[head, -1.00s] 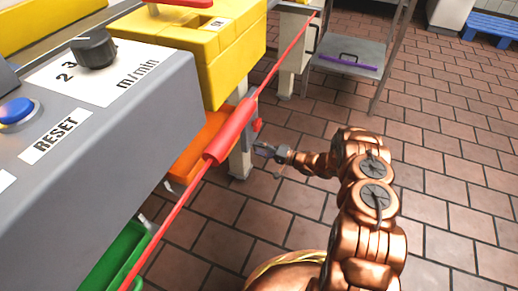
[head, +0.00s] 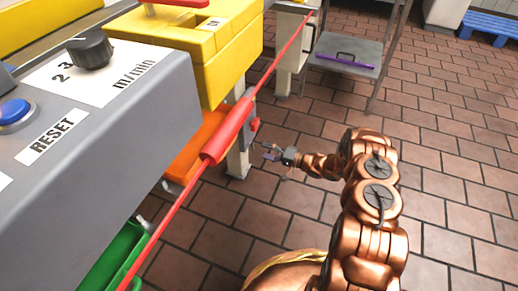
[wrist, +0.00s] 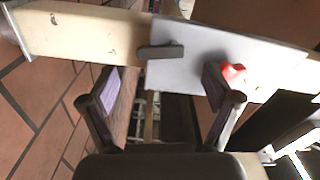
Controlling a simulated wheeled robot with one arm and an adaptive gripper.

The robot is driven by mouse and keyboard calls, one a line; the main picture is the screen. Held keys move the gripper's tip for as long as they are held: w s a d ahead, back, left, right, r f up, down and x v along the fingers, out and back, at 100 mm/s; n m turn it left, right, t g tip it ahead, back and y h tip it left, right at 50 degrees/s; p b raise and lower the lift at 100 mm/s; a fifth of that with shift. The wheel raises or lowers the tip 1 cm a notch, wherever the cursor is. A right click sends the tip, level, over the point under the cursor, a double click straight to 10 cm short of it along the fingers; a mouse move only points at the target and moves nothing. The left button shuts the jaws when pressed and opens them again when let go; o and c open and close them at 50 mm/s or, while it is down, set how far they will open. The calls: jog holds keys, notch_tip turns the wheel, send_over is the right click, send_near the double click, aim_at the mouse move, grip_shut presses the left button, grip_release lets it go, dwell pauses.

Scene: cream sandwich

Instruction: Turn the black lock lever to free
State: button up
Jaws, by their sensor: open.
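The black lock lever (wrist: 160,51) shows in the wrist view as a short dark bar on a light grey plate (wrist: 198,42). It lies roughly crosswise in that picture, above the gap between the fingertips. I cannot make it out in the head view. My gripper (wrist: 160,88) is open and empty, with purple-padded fingers on either side of the gap and apart from the lever. In the head view my gripper (head: 271,153) is just right of the post under the yellow machine part.
A red knob (wrist: 232,73) sits on the plate beside the right fingertip. In the head view a red bar (head: 229,131) on a red line runs past the yellow housing (head: 215,50). An orange bin (head: 205,140) is below.

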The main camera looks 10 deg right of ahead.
jog(key=v, duration=0.8)
dwell(0.4)
